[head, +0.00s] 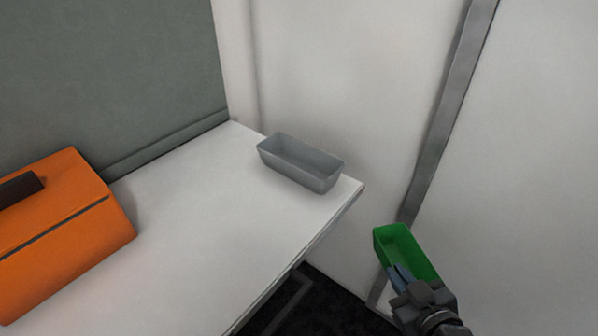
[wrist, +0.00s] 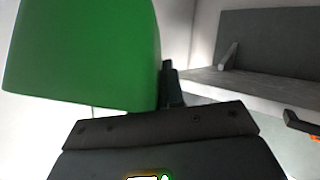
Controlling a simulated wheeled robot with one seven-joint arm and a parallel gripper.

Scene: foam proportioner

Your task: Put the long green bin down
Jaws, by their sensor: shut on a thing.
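The long green bin (head: 413,252) is in my gripper (head: 400,282), held in the air to the right of the white table's edge in the head view. My gripper is shut on the bin at its near side. In the wrist view the green bin (wrist: 85,50) fills the upper left, beside a dark finger of my gripper (wrist: 170,88). The far finger is hidden behind or inside the bin. The bin is apart from the table.
A grey bin (head: 300,162) stands on the white table (head: 200,230) near its right corner. An orange case (head: 60,235) is at the left. The tabletop between them is clear. Pale wall panels (head: 340,70) rise behind; dark floor (head: 325,310) shows below.

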